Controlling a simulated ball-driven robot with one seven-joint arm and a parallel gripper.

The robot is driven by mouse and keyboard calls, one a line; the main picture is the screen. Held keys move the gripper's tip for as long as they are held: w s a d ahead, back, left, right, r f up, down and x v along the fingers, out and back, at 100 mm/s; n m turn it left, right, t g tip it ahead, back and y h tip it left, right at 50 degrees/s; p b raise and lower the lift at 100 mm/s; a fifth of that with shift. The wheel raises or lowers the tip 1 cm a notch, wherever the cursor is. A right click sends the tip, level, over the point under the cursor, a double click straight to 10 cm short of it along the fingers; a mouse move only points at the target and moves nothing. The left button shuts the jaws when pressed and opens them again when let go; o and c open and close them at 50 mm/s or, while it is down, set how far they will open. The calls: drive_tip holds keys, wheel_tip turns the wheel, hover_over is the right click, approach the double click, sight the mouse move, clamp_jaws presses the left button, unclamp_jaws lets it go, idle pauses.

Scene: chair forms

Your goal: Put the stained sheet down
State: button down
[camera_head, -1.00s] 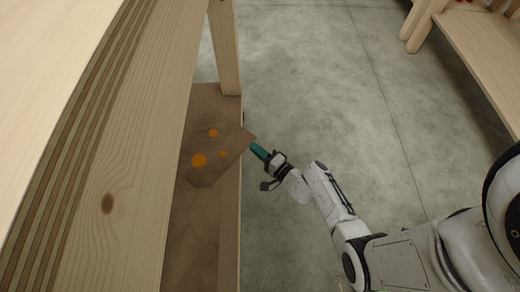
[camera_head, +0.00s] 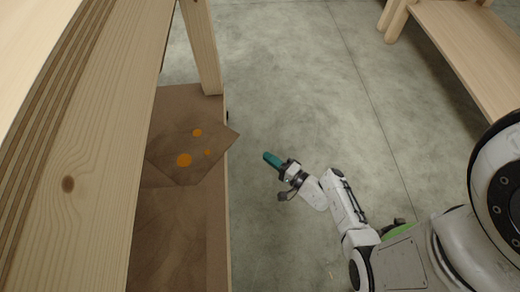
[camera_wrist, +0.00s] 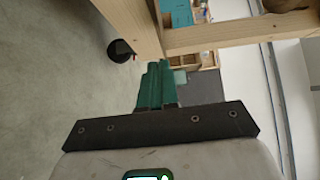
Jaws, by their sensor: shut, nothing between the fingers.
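The stained sheet (camera_head: 208,165) is brown with several orange spots. In the head view it lies on the brown lower shelf (camera_head: 170,235) of the wooden bench, at the left. One corner sticks out a little past the shelf's right edge. My gripper (camera_head: 268,157) is to the right of the sheet, over the floor, apart from it. Its teal fingers are together with nothing between them. The wrist view also shows the closed fingers (camera_wrist: 157,85). The sheet cannot be made out there.
The bench's wooden leg (camera_head: 203,48) stands behind the sheet, and its pale top (camera_head: 95,125) covers the left side. Another wooden bench (camera_head: 465,45) is at the top right. The concrete floor (camera_head: 300,75) between them is clear. A dark caster (camera_wrist: 121,50) shows in the wrist view.

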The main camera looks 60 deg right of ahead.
drive_tip(key=w+d+y+b, duration=0.1)
drive_tip(key=w+b, duration=0.4)
drive_tip(key=w, duration=0.6)
drive_tip(key=shift+n, duration=0.3)
drive_tip(key=shift+r, duration=0.1)
drive_tip(key=w+a, duration=0.2)
drive_tip(key=shift+w+a, duration=0.15)
drive_tip(key=shift+w, duration=0.2)
drive_tip(key=shift+s, duration=0.1)
idle(0.3)
